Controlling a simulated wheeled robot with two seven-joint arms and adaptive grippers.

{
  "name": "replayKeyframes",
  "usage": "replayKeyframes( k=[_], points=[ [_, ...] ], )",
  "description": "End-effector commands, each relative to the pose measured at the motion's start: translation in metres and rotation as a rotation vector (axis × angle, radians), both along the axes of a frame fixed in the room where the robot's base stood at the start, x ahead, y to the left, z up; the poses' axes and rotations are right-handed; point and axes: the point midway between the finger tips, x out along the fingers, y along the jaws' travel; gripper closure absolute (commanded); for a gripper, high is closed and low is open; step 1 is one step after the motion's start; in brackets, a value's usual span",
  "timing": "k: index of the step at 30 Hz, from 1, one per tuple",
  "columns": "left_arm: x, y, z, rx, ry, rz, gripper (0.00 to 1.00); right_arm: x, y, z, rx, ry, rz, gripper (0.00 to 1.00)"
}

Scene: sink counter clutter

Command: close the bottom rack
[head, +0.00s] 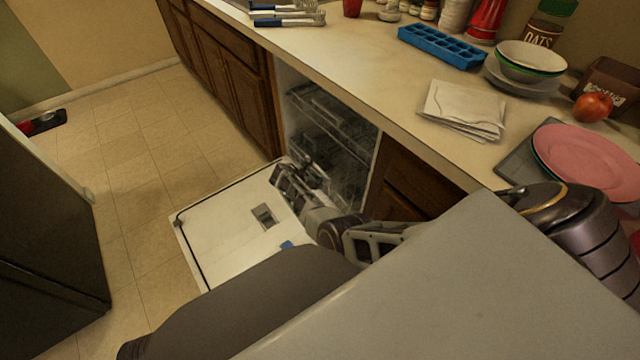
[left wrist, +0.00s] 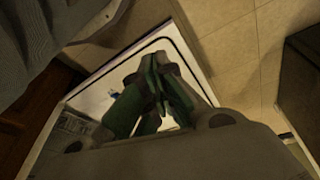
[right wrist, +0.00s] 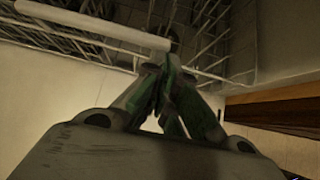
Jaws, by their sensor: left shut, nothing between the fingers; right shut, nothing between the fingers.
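The dishwasher stands open, with its white door (head: 225,225) folded down over the floor. The bottom rack (head: 338,172) is a grey wire rack, seen low inside the dishwasher and partly hidden by my right gripper and arm. My right gripper (head: 287,174) is shut and empty at the dishwasher mouth, above the inner end of the door. In the right wrist view its fingertips (right wrist: 172,75) overlap wire racking; I cannot tell whether they touch it. My left gripper (left wrist: 160,85) is shut and empty, with the white door behind it in the left wrist view; it is hidden in the head view.
An upper wire rack (head: 335,118) is inside the dishwasher. Wooden cabinets (head: 225,70) flank the opening. The counter (head: 375,60) above holds a blue ice tray (head: 442,46), folded cloths (head: 462,108) and a pink plate (head: 590,160). The tiled floor (head: 135,150) left of the door is clear.

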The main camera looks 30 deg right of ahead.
Motion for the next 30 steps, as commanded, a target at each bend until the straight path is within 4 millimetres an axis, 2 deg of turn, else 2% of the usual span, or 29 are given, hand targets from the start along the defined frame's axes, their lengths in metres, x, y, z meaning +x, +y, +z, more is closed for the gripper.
replayKeyframes(
  k=[17, 21, 30],
  points=[
    [-0.001, 0.0, 0.001, 0.0, 0.001, -0.001, 1.0, 0.001, -0.007, 0.001, 0.0, 0.0, 0.0, 1.0],
    [0.003, 0.001, 0.001, 0.004, -0.001, -0.001, 1.0, 0.002, -0.017, 0.002, -0.002, 0.001, 0.001, 1.0],
    [0.0, 0.004, -0.015, 0.017, 0.024, 0.001, 1.0, 0.003, -0.047, 0.001, -0.003, 0.001, 0.0, 1.0]
  ],
)
